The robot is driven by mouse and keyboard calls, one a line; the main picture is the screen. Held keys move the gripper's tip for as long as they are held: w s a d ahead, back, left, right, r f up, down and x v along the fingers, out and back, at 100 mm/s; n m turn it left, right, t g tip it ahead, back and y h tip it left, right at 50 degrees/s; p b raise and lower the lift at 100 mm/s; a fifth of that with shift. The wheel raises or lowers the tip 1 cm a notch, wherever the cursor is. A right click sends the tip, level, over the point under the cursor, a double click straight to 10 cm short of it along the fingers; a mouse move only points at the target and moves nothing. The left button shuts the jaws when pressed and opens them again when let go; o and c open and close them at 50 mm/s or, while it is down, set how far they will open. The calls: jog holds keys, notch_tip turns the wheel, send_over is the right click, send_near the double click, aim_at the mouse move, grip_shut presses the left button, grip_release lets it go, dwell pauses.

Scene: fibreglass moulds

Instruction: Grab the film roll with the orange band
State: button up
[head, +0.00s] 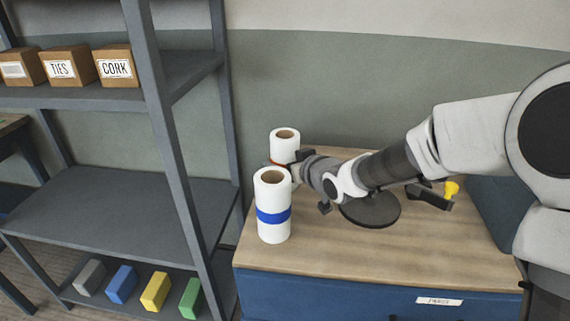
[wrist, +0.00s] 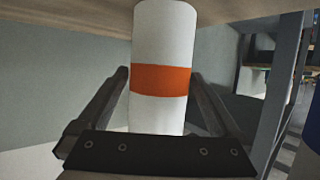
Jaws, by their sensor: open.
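The film roll with the orange band (head: 285,137) is a white upright cylinder with a brown core, standing at the back left of the wooden cabinet top. Its lower part is partly hidden by my gripper and the other roll in the head view. In the wrist view the orange-banded roll (wrist: 163,35) stands between my two fingers. My gripper (wrist: 160,76) is open, with one finger on each side of the roll and visible gaps beside it. In the head view my gripper (head: 292,168) reaches in low from the right.
A white roll with a blue band (head: 271,190) stands just in front, close to my gripper. A dark round disc (head: 372,210) and a yellow-knobbed black handle (head: 451,189) lie under my arm. A grey shelf (head: 110,215) stands left. The cabinet's front top (head: 380,258) is clear.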

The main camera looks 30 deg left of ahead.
jog(key=shift+w+a+f, duration=0.25)
jog(key=shift+w+a, duration=0.1)
jog(key=shift+a, duration=0.15)
jog(key=shift+r, duration=0.1)
grip_shut()
jog(key=shift+r, duration=0.1)
